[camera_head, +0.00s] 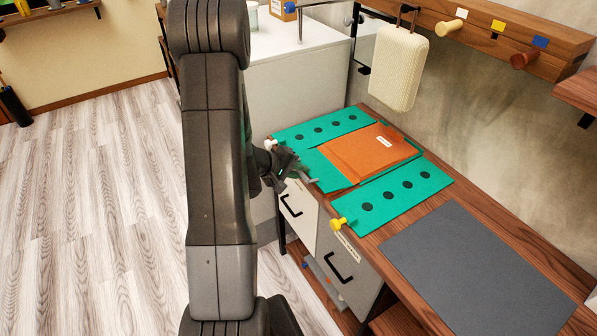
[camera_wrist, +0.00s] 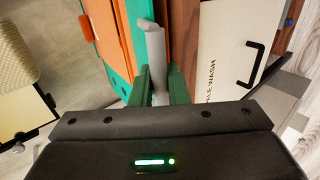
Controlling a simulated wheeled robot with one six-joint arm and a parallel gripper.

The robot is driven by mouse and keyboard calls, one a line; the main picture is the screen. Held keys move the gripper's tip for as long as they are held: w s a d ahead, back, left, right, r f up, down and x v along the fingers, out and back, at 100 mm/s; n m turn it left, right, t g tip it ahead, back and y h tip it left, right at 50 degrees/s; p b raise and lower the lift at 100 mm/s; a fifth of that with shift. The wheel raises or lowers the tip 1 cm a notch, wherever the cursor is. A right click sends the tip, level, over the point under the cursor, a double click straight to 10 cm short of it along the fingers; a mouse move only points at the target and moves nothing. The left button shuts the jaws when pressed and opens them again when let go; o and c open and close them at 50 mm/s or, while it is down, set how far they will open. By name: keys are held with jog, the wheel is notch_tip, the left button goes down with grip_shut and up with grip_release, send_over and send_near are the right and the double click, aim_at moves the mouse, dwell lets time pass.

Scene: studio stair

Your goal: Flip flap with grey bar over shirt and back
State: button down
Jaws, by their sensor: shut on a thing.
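A green folding board lies on the wooden table, with an orange shirt (camera_head: 368,152) folded over its middle. The flap with the grey bar (camera_head: 309,181) is the middle green flap (camera_head: 322,172); its front end shows beyond the shirt. In the wrist view my gripper (camera_wrist: 157,84) is shut on the grey bar (camera_wrist: 155,48), its green fingers on either side. In the head view my gripper (camera_head: 292,178) is at the board's front edge, partly hidden by my arm. The orange shirt (camera_wrist: 103,28) and green board (camera_wrist: 138,12) show beyond the bar. I cannot tell whether the flap is raised.
Side flaps with black dots lie flat, left (camera_head: 320,128) and right (camera_head: 391,194). A yellow knob (camera_head: 338,223) and a white knob (camera_head: 270,143) stick out in front. A grey mat (camera_head: 480,270) lies empty at right. A cream bag (camera_head: 398,66) hangs behind; drawers (camera_head: 345,262) are below.

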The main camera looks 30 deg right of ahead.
jog(key=shift+r, duration=0.1)
jog(key=shift+y, duration=0.9)
jog(key=r+p, duration=0.2)
jog(key=d+r+p, duration=0.1)
jog(key=r+p, duration=0.1)
jog(key=shift+d+p, duration=0.15)
jog(key=shift+p, duration=0.2)
